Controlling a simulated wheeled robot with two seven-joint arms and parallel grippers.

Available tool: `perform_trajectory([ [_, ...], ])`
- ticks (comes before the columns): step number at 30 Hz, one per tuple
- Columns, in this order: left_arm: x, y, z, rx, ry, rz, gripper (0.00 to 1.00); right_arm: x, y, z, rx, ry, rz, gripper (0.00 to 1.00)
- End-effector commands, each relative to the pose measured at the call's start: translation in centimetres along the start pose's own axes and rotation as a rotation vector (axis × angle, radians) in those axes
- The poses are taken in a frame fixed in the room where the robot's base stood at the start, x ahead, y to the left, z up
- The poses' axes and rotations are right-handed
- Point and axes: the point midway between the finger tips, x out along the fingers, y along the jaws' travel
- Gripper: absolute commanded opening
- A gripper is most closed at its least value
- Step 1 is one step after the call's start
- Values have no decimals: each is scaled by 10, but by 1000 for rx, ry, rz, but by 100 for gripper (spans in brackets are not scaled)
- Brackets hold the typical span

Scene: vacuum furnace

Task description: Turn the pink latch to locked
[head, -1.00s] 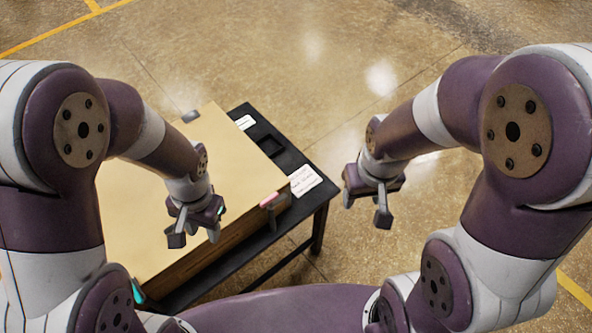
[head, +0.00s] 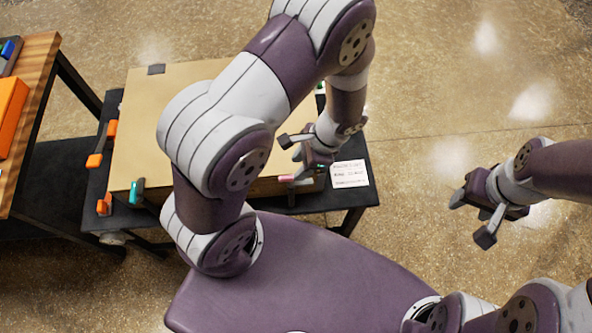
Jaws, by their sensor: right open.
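The pink latch (head: 287,178) shows as a small pink piece at the front right edge of the tan box-like furnace (head: 150,115). Part of it is hidden by my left gripper, and I cannot tell its turn angle. My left gripper (head: 293,157) is over the front right corner, close above the latch. Its fingers look spread, with nothing seen between them. I cannot tell whether it touches the latch. My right gripper (head: 471,218) is open and empty, over the floor to the right of the table.
A white printed card (head: 349,173) lies on the black table (head: 350,196) right of the furnace. A teal latch (head: 136,191) and orange pieces (head: 95,160) are at its left side. A wooden bench (head: 38,65) with an orange box (head: 10,112) stands far left. Floor on the right is clear.

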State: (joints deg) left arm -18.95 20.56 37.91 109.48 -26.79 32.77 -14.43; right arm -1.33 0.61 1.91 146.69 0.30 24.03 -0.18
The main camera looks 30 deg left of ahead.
Motion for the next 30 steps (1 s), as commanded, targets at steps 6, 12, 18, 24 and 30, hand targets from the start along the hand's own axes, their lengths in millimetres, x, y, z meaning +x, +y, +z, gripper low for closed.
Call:
perform_trajectory([
  [6,43,0,0,-1,-1,1,39,6,0,1,0,0,0,51],
  [12,52,0,0,-2,2,0,39,7,0,1,0,0,0,51],
  [18,52,0,0,-2,2,-1,33,7,0,1,0,0,0,51],
  [24,52,0,0,-2,2,0,0,7,0,1,0,0,0,51],
  [30,51,0,0,-14,1,5,0,5,0,0,0,0,0,51],
])
